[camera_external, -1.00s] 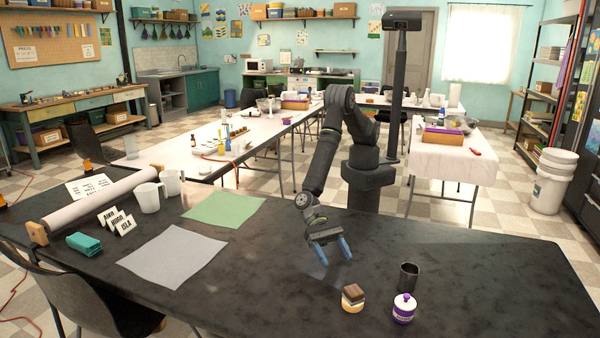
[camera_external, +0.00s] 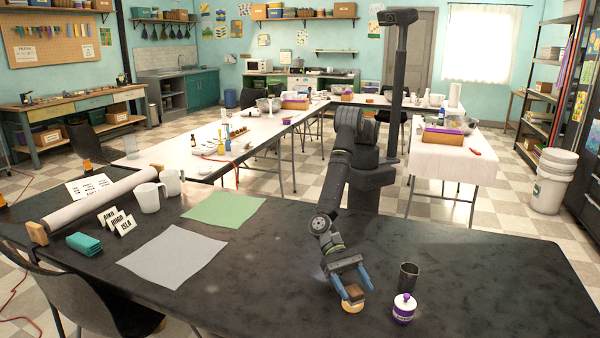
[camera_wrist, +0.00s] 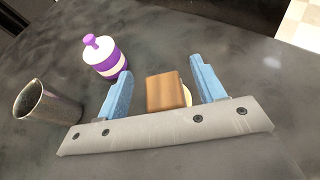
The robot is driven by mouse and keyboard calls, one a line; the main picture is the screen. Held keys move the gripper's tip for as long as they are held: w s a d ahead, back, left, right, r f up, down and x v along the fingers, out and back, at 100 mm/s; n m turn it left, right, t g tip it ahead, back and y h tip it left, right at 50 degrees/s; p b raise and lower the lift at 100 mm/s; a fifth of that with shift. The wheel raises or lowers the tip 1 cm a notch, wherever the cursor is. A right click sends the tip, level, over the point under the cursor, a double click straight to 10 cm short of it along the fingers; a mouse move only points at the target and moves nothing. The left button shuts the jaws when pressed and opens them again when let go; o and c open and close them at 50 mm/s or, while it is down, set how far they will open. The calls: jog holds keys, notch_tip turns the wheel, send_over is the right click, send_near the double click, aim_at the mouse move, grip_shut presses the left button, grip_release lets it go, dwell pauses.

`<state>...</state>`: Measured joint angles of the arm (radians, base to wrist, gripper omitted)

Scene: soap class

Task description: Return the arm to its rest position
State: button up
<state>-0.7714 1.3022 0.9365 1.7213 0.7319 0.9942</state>
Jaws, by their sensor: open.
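My gripper (camera_external: 356,287) has two blue fingers and is open above the right front part of the dark table. It is over a small stack with a brown block (camera_external: 354,291) on top and a pale round piece (camera_external: 352,307) below. In the wrist view, the brown block (camera_wrist: 167,92) shows between my spread fingers (camera_wrist: 160,90), with gaps on both sides. Whether the fingers reach down beside the block or stay above it, I cannot tell. The pale piece is mostly hidden under the block there.
A dark metal cup (camera_external: 409,276) and a purple-and-white lidded jar (camera_external: 404,308) stand just right of my gripper. Grey (camera_external: 173,256) and green (camera_external: 224,208) sheets lie to the left. The table (camera_external: 480,270) is clear at far right.

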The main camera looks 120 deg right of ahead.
jog(key=shift+r, duration=0.6)
jog(key=shift+f, duration=0.15)
